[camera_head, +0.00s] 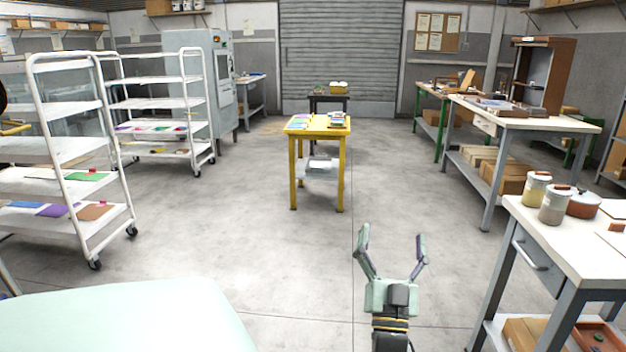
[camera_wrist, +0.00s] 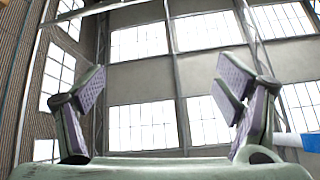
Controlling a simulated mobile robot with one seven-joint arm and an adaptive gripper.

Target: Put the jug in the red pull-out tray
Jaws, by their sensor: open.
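My gripper (camera_head: 392,240) is open and empty, raised over the bare floor in the head view. In the wrist view its two fingers (camera_wrist: 163,88) stand wide apart with nothing between them; that view faces up to windows and wall. I cannot make out a clear jug. Two lidded jars (camera_head: 546,196) and a reddish-brown pot (camera_head: 584,204) stand on the near right bench, right of my gripper. I cannot identify a red pull-out tray for certain; a reddish-brown tray (camera_head: 598,337) shows partly on that bench's lower shelf.
The near right bench (camera_head: 575,250) has a grey drawer front. Behind it stands another bench (camera_head: 540,117) with a brown cabinet (camera_head: 545,72). A yellow table (camera_head: 317,133) stands mid-room. White wheeled racks (camera_head: 75,150) line the left. The middle floor is clear.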

